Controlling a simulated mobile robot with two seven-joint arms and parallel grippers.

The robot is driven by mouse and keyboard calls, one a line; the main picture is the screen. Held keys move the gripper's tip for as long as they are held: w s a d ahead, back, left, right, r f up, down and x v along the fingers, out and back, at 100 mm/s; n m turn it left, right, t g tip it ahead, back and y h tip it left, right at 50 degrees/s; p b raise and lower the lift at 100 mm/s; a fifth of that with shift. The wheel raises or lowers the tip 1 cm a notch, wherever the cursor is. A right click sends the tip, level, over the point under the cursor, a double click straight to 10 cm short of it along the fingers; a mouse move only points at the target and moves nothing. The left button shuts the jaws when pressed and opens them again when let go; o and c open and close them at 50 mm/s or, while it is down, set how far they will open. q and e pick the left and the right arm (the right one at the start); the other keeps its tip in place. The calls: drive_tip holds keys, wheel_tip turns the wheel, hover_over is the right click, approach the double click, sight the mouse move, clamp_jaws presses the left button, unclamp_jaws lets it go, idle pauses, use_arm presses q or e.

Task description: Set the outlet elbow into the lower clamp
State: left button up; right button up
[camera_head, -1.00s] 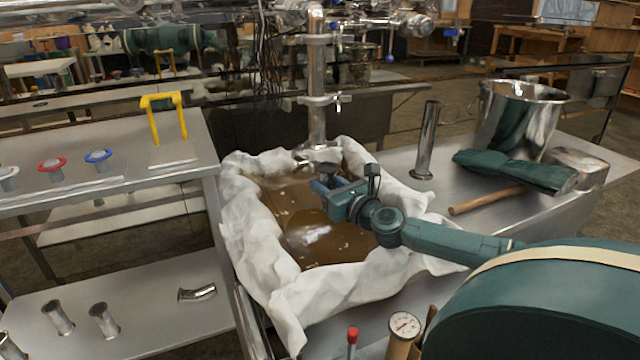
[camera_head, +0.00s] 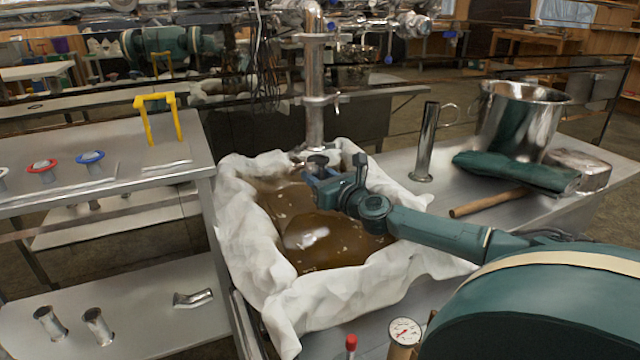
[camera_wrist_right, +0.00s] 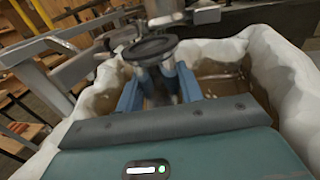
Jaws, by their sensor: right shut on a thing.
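My right gripper (camera_head: 322,183) is over the syrup pan, just below the end of the upright steel pipe (camera_head: 315,122). In the right wrist view its blue fingers (camera_wrist_right: 158,88) are shut on a metal fitting, which I take for the outlet elbow (camera_wrist_right: 147,48), with a dark round flange facing up. The flange also shows in the head view (camera_head: 318,160), close under the pipe's end; whether they touch I cannot tell. A clamp with a small handle (camera_head: 320,99) sits on the pipe. The fitting's lower part is mostly hidden by the gripper. My left gripper is out of view.
White cloth (camera_head: 262,275) lines the pan around brown syrup (camera_head: 305,238). A bent tube (camera_head: 193,298) lies on the lower left shelf.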

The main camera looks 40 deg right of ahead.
drive_tip(key=shift+w+d+r, duration=0.2)
drive_tip(key=shift+w+d, duration=0.1)
drive_tip(key=shift+w, duration=0.3)
drive_tip(key=shift+w+d+r, duration=0.1)
drive_tip(key=shift+w+d, duration=0.1)
drive_tip(key=shift+w, duration=0.05)
drive_tip(key=shift+w+d, duration=0.45)
drive_tip(key=shift+w, duration=0.3)
drive_tip(key=shift+r+p, duration=0.1)
drive_tip(key=shift+p, duration=0.95)
drive_tip(key=shift+w+d, duration=0.25)
drive_tip(key=shift+w, duration=0.15)
idle(0.9)
drive_tip(key=o, duration=1.4)
